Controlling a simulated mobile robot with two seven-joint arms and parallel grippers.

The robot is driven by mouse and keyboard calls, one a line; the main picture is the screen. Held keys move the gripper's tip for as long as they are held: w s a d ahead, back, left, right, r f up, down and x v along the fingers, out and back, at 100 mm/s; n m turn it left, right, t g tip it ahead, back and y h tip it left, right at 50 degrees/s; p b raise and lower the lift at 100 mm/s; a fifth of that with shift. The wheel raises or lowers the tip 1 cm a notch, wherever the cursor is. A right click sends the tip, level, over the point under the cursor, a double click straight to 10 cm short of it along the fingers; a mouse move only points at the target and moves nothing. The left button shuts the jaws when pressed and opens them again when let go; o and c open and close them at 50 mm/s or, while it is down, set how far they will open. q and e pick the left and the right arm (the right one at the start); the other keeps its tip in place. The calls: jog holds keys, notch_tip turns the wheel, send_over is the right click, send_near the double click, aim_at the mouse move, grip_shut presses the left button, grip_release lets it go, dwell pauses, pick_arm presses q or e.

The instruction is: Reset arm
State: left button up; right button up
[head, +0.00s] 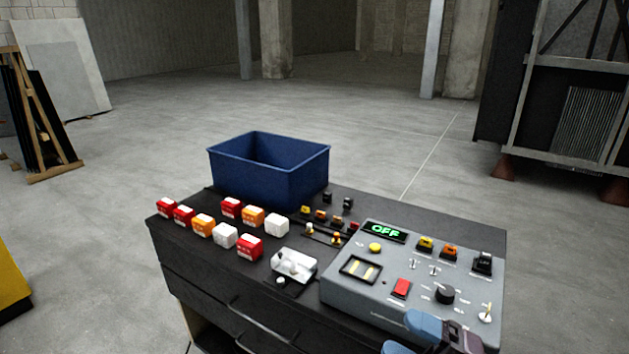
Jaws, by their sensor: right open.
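My right gripper (412,336) shows at the bottom edge, with blue-grey fingers apart and nothing seen between them. It is in front of the near edge of a grey control box (352,293). Part of the gripper and its arm are cut off by the frame. My left gripper is not in view.
A dark drawer cabinet (190,262) carries the box, a blue bin (262,178), several red, orange and white blocks (203,225), and a white switch part (293,264). Small coloured pieces (321,215) stand behind.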

jog(key=d+f+m+t+h, duration=0.95)
jog(key=f+m+h, duration=0.5)
jog(key=m, duration=0.55)
jog(key=s+d+f+m+g+h, duration=0.2)
jog(key=s+f+m+g, duration=0.1)
jog(key=s+f+m, duration=0.1)
jog(key=s+d+f+m+g+h, duration=0.2)
jog(key=s+f+m+g+h, duration=0.1)
jog(key=s+f, duration=0.4)
notch_tip(320, 180, down, 2)
jog(key=shift+s+d+f+m+g, duration=0.25)
jog(key=shift+s+d+m+g, duration=0.1)
jog(key=shift+m+g, duration=0.25)
jog(key=shift+w, duration=0.1)
